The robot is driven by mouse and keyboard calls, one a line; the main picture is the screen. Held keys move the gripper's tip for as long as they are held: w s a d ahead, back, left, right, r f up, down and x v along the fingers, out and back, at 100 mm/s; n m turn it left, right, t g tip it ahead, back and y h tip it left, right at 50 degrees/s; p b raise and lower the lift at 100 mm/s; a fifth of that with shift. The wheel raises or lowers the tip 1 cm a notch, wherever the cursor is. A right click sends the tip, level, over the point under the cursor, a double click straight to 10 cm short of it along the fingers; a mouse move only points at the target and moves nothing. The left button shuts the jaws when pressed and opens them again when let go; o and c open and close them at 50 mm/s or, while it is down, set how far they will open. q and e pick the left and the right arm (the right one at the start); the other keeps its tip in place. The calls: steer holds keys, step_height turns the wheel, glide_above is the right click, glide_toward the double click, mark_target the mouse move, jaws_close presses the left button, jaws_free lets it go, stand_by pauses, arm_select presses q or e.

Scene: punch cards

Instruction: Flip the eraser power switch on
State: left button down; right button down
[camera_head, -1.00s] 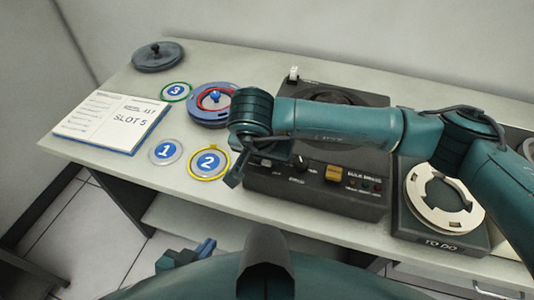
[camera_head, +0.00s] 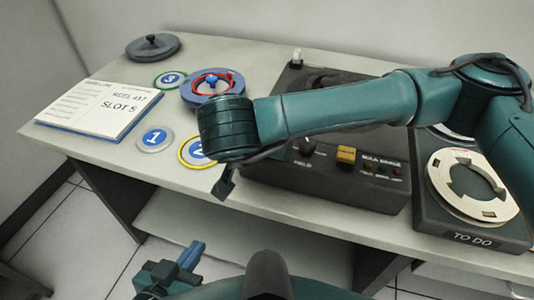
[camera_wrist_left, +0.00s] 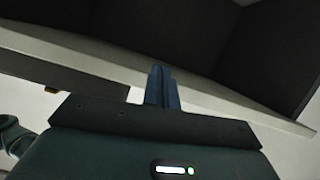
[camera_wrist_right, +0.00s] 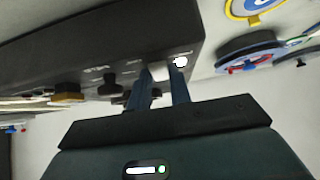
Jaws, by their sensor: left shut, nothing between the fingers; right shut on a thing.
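The bulk eraser (camera_head: 385,195) is a dark box with a sloped front panel. The panel has a field knob (camera_head: 308,147), a yellow button (camera_head: 346,154) and small red lamps. Its left end, with the power switch, is hidden by my right wrist in the head view. In the right wrist view a pale switch (camera_wrist_right: 159,71) sits between the tips of my right gripper (camera_wrist_right: 160,82), which is closed on it. A small bright white spot shows beside it. My left gripper (camera_head: 190,257) is shut and empty, low in front of the table; it also shows in the left wrist view (camera_wrist_left: 162,85).
An open notebook (camera_head: 95,112), numbered discs and a blue reel (camera_head: 232,88) lie on the left of the table. A dark round lid (camera_head: 153,46) is behind. A TO DO tray (camera_head: 440,225) with a cream ring stands right of the eraser.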

steer(key=shift+f+t+b, duration=0.15)
steer(key=shift+t+b, duration=0.25)
steer(key=shift+b, duration=0.15)
arm_select(q)
steer(key=shift+s+a+r+t, duration=0.2)
steer(key=shift+a+r+t, duration=0.1)
steer(key=shift+a, duration=0.05)
arm_select(e)
steer(key=c, duration=1.3)
jaws_free()
steer(key=shift+s, duration=0.1)
arm_select(q)
steer(key=shift+d+f+p, duration=0.15)
steer(key=shift+p, duration=0.2)
arm_select(e)
steer(key=v, duration=1.3)
steer(key=shift+a, duration=0.25)
